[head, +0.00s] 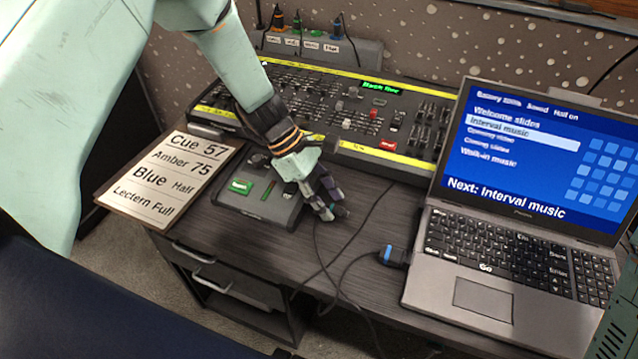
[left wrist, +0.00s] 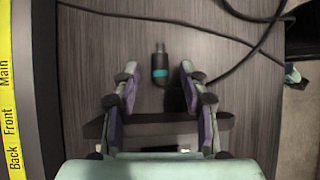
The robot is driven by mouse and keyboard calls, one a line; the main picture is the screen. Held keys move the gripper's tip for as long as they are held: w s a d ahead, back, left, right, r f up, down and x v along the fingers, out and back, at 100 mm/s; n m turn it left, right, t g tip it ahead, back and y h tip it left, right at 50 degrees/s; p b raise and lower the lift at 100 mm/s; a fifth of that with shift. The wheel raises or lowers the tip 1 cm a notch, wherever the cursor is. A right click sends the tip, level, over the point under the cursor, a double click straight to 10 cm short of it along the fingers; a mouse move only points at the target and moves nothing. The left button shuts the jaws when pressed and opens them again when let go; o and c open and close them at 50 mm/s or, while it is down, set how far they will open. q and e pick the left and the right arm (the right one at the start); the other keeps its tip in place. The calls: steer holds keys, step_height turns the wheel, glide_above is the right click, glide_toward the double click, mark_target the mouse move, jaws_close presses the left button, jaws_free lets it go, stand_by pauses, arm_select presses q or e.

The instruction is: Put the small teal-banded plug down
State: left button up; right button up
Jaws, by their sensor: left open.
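The small teal-banded plug (left wrist: 160,66) is dark with a teal band and shows in the left wrist view, ahead of and between my left fingertips. It appears to lie on the grey wood-grain desk, with clear gaps to both fingers. My left gripper (left wrist: 160,80) is open and empty. In the head view my left gripper (head: 333,209) is low over the desk, just right of the small control box (head: 258,190). My right gripper is out of view.
A laptop (head: 500,210) stands on the right with a blue-banded plug (head: 393,255) at its left side. A fader desk (head: 345,115) is behind, a cue sign (head: 165,180) on the left. Dark cables (head: 345,260) cross the desk's front edge.

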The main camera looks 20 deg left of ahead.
arm_select(q)
steer(key=p+v, duration=0.3)
steer(key=v, duration=0.8)
steer(key=shift+r, duration=0.4)
steer(key=shift+a+r, duration=0.3)
